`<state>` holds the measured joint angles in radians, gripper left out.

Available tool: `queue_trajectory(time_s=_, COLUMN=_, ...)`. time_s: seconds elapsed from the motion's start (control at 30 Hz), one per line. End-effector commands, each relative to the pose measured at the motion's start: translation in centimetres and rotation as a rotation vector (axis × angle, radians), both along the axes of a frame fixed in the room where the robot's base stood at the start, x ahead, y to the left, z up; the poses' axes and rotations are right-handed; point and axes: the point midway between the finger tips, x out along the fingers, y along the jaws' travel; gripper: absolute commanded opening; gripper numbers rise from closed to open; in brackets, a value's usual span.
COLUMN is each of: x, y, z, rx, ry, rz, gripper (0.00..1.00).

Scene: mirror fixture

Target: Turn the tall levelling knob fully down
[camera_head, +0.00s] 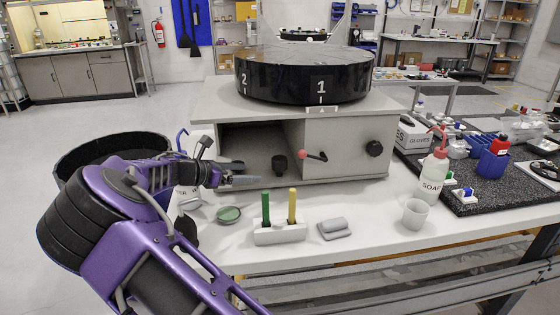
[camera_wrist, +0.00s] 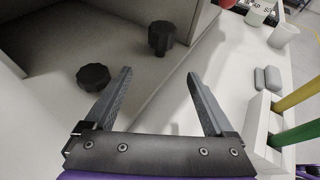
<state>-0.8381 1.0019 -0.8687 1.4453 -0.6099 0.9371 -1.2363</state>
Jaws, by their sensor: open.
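The tall levelling knob (camera_wrist: 162,37) is black and ribbed and stands upright on the floor of the grey fixture's open bay. In the head view the dark knob (camera_head: 279,163) shows at the bay's right side, just beyond my fingertips. A shorter, wider black knob (camera_wrist: 93,77) sits on the bay floor, left of my left finger in the wrist view. My gripper (camera_wrist: 160,75) is open and empty, with the tall knob ahead of the gap between its fingers and apart from them. In the head view my gripper (camera_head: 258,181) is at the bay's front.
A red-ball lever (camera_head: 303,154) and a black side knob (camera_head: 374,149) are on the fixture's front, right of the bay. A holder (camera_head: 280,234) with green and yellow sticks, a grey block (camera_head: 334,229) and a white cup (camera_head: 415,213) stand in front on the table.

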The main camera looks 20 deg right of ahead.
Motion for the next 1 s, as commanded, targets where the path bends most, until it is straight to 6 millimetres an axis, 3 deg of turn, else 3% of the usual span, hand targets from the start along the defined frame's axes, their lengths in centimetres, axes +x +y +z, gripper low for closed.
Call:
queue_trajectory(time_s=0.6, x=3.6, y=-10.6, z=0.0, rx=0.001, ry=-0.002, rz=-0.004, gripper=0.89)
queue_trajectory(time_s=1.0, x=4.1, y=-12.1, z=-0.4, rx=0.003, ry=-0.002, rz=-0.002, gripper=0.89)
